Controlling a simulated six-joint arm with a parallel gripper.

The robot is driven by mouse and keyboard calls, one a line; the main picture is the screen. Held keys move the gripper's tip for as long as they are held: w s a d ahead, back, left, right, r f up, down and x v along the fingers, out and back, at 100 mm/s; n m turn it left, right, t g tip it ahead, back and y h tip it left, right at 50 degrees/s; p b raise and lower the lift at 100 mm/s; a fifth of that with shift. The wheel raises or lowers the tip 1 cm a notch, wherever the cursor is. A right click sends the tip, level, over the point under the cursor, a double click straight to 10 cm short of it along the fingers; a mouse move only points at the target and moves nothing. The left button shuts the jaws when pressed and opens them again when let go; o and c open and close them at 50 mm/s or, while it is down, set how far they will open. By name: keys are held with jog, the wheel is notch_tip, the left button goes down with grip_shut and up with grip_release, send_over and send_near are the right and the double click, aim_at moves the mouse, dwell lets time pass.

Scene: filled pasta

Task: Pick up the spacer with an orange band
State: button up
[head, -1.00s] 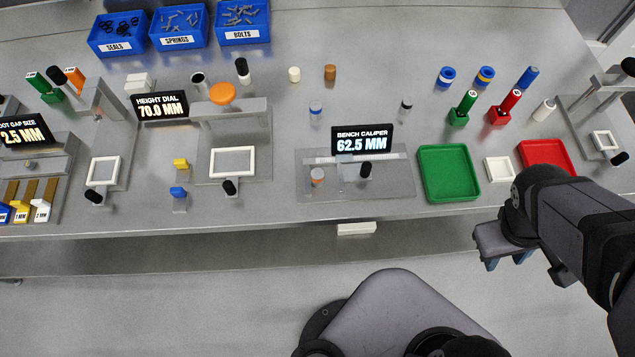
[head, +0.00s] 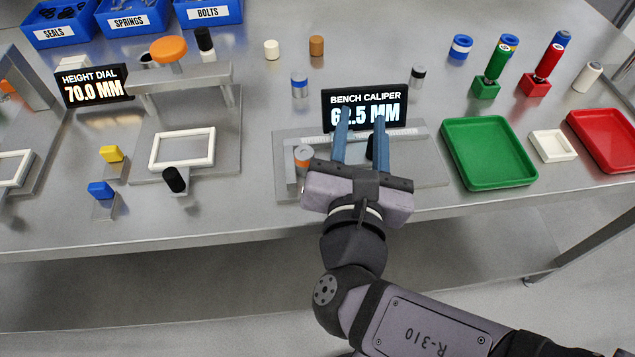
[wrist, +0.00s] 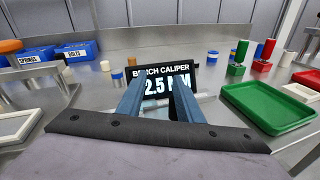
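The spacer with an orange band (head: 303,158) is a short grey cylinder standing upright on the left part of the bench caliper (head: 290,181), at the jaw. My gripper (head: 361,116) is open and empty, with its two blue fingers spread over the caliper, to the right of the spacer and apart from it. The fingers reach up in front of the caliper display (head: 335,98) and partly cover it. In the wrist view my gripper (wrist: 158,82) shows both fingers apart with nothing between them. I cannot make out the orange-banded spacer there.
A blue-banded spacer (head: 299,86) and a dark-banded spacer (head: 417,77) stand behind the caliper. A green tray (head: 447,130), white tray (head: 572,157) and red tray (head: 574,119) lie to the right. The height dial (head: 227,165) stands to the left.

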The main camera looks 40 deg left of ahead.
aim_at(304, 146)
jog(key=s+a+n+y+b, duration=0.1)
jog(key=s, duration=0.1)
jog(key=s+a+f+n+g+y+b, duration=0.1)
jog(key=s+a+n+y, duration=0.1)
jog(key=s, duration=0.1)
jog(key=s+a+n+y+b, duration=0.1)
jog(key=s+a, duration=0.1)
jog(key=shift+s+f+n+g+y, duration=0.2)
jog(key=shift+f+n+g+y, duration=0.1)
jog(key=shift+f+g, duration=0.1)
jog(key=shift+d+f+b, duration=0.1)
jog(key=shift+f+b, duration=0.2)
jog(key=shift+f, duration=0.55)
jog(key=shift+w+r+p, duration=0.2)
jog(key=shift+p, duration=0.1)
jog(key=shift+p+x, duration=0.85)
jog(key=shift+x, duration=0.15)
jog(key=shift+f+x, duration=0.1)
jog(key=shift+x, duration=0.6)
jog(key=shift+f+x, duration=0.15)
jog(key=shift+x, duration=0.5)
grip_shut()
jog(key=shift+r, duration=0.15)
